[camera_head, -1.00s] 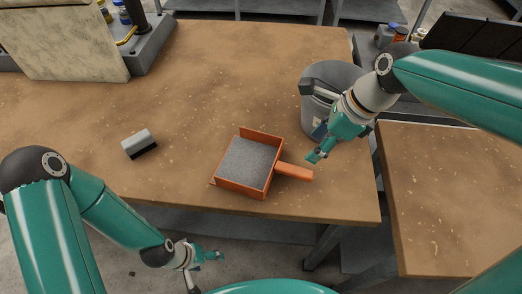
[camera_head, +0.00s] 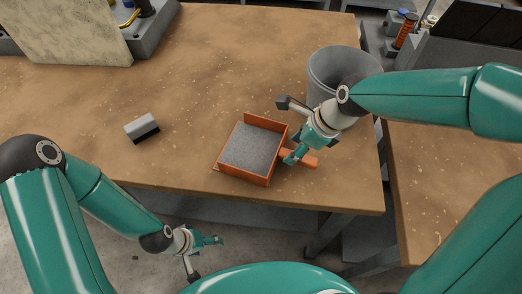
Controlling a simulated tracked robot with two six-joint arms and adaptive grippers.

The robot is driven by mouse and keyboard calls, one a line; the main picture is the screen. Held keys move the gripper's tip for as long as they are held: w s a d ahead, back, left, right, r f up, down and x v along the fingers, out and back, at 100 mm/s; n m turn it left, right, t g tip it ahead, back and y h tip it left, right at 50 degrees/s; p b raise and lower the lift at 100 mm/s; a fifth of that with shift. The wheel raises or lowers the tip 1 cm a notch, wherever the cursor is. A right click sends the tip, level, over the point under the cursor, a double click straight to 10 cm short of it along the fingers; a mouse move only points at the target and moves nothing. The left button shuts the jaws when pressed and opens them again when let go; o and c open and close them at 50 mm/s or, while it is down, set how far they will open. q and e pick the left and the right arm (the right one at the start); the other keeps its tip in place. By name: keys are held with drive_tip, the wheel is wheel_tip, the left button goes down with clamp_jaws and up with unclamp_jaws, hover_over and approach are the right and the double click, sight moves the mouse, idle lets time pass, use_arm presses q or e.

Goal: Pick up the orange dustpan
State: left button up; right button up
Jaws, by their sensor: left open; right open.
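The orange dustpan (camera_head: 220,168) lies on the brown workbench near its front edge, with a grey granular load (camera_head: 252,148) in its pan. Its handle (camera_head: 312,162) points right. My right gripper (camera_head: 296,157) is open at the handle, close to where it joins the pan. It covers part of the handle, and I cannot tell whether the fingers touch it. My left gripper (camera_head: 207,252) is open and empty, low in front of the bench's front edge, well away from the dustpan.
A grey bin (camera_head: 345,68) stands behind my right gripper at the bench's right side. A small grey and black block (camera_head: 142,128) lies left of the dustpan. A second brown table (camera_head: 420,190) is at the right. The bench's middle back is clear.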

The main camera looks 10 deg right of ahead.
sight(269, 152)
drive_tip(key=x, duration=0.4)
drive_tip(key=shift+f, duration=0.25)
drive_tip(key=shift+s, duration=0.1)
clamp_jaws()
